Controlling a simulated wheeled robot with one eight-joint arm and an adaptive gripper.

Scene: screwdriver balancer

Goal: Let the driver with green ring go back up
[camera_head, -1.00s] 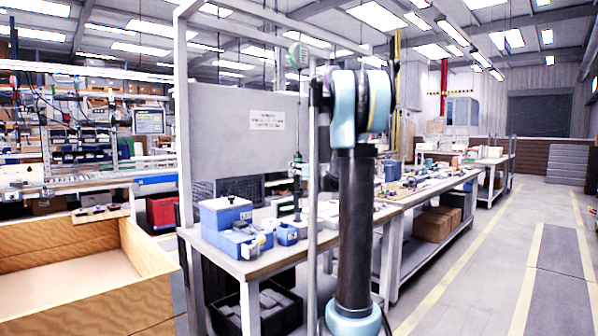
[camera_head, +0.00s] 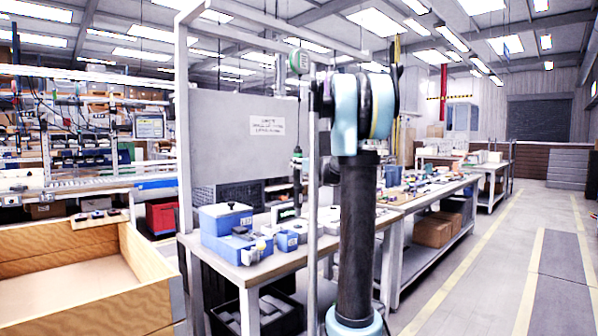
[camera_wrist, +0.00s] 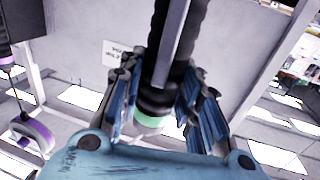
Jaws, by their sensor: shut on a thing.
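In the wrist view, my gripper (camera_wrist: 155,108) is closed around a dark driver (camera_wrist: 165,65) with a green ring (camera_wrist: 150,121) at one end. Blue finger pads sit on both sides of its body. In the head view, a dark driver (camera_head: 297,170) hangs on a line beneath a green-faced reel (camera_head: 299,60) over the bench. I cannot tell there where my fingers meet it, as my arm and a post hide part of the area. In the wrist view, another driver with a purple ring (camera_wrist: 8,60) hangs at the left, near a purple-rimmed reel (camera_wrist: 33,134).
The bench (camera_head: 262,268) carries blue boxes (camera_head: 226,218) and small parts below the hanging driver. A grey panel (camera_head: 240,130) with a sign stands behind, inside a metal frame. A wooden crate (camera_head: 160,275) is at the left. The aisle at the right is clear.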

